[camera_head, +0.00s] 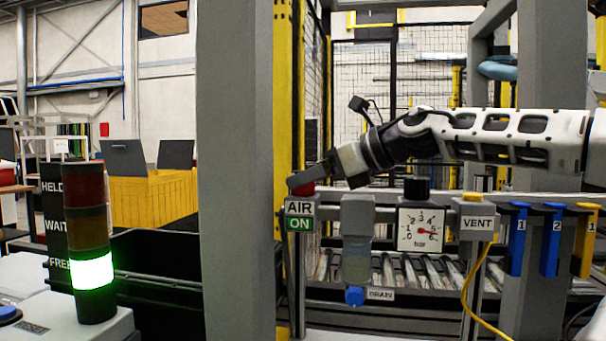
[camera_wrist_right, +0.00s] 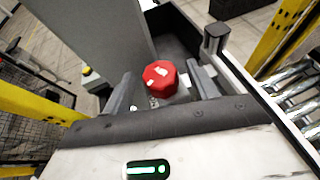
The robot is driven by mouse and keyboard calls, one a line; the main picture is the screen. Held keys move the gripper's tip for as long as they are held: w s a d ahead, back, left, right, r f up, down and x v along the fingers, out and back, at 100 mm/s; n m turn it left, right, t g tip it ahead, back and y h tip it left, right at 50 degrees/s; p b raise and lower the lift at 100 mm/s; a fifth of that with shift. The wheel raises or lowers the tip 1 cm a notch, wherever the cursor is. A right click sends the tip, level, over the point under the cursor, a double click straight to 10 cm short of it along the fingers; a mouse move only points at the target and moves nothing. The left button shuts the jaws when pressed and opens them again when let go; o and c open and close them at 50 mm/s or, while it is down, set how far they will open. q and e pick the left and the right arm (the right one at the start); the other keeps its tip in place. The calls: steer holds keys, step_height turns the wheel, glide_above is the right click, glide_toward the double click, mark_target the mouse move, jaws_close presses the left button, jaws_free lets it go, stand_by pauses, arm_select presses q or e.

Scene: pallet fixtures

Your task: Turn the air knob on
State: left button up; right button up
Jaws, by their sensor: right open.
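The red air knob (camera_head: 303,189) sits on top of the post with the AIR sign, whose lower plate reads ON in green (camera_head: 299,224). My right gripper (camera_head: 312,181) is at the knob, and its dark finger hides part of it. In the right wrist view the red faceted knob (camera_wrist_right: 160,77) with white marks lies between my two open fingers (camera_wrist_right: 164,88). Gaps seem to show on both sides, so I see no clear grip; contact cannot be told. My left gripper is not in view.
A pressure gauge (camera_head: 421,230) right of the knob has its red needle near the high end. A clear filter bowl (camera_head: 357,255) hangs between them. A VENT block (camera_head: 476,222) with yellow cap stands further right. A grey column (camera_head: 236,150) stands close left. A stack light (camera_head: 92,270) glows at FREE.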

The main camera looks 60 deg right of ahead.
steer(key=shift+x, duration=1)
steer(key=shift+r, duration=0.1)
steer(key=c, duration=1)
steer(key=shift+n+g+y, duration=0.4)
steer(key=shift+n+y, duration=1.1)
steer(key=shift+y, duration=0.3)
steer(key=o, duration=1)
steer(key=b+v, duration=0.2)
steer(key=v, duration=1.4)
